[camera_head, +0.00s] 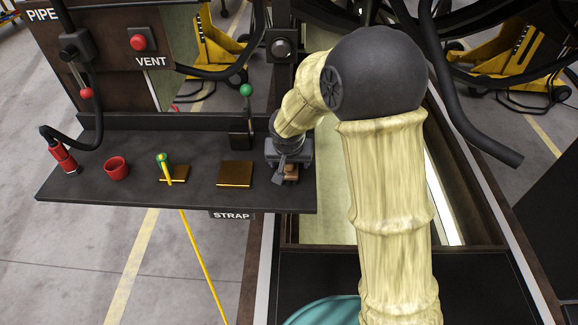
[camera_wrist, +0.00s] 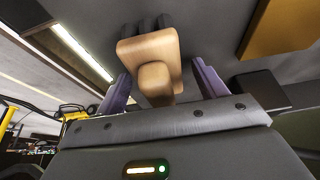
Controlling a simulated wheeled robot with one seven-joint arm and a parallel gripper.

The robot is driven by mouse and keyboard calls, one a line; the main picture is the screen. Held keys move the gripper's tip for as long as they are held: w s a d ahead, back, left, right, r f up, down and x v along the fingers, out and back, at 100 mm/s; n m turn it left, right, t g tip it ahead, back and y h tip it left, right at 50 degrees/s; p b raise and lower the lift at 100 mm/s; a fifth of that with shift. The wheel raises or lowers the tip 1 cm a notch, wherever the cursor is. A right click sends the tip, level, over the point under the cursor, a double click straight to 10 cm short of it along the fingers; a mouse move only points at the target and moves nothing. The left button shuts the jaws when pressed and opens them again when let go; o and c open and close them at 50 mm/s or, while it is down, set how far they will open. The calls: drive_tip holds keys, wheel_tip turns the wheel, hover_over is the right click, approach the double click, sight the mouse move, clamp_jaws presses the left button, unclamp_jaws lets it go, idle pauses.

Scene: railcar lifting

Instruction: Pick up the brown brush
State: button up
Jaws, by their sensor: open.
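The brown brush (camera_head: 291,171) is at the right end of the dark shelf (camera_head: 215,201), partly hidden by my gripper (camera_head: 286,170). In the wrist view the brush (camera_wrist: 148,47) shows a tan wooden body with a rounded knob toward me and dark bristles on its far side. My gripper (camera_wrist: 160,71) is open there, with one purple finger on each side of the brush. Gaps show between the fingers and the wood, so the fingers do not appear to press on it.
On the shelf, left of the brush, are a brass-coloured plate (camera_head: 235,174), a green-and-yellow strap roll (camera_head: 164,163) with its strap hanging down, a red cup (camera_head: 117,168) and a red cylinder (camera_head: 63,157). A green-knobbed lever (camera_head: 246,90) rises behind the shelf.

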drive_tip(key=shift+c, duration=0.2)
drive_tip(key=c, duration=1.1)
wheel_tip(320, 180, up, 10)
drive_tip(key=shift+r+b, duration=0.1)
drive_tip(key=shift+b, duration=0.25)
drive_tip(key=o, duration=0.5)
drive_tip(key=c, duration=0.3)
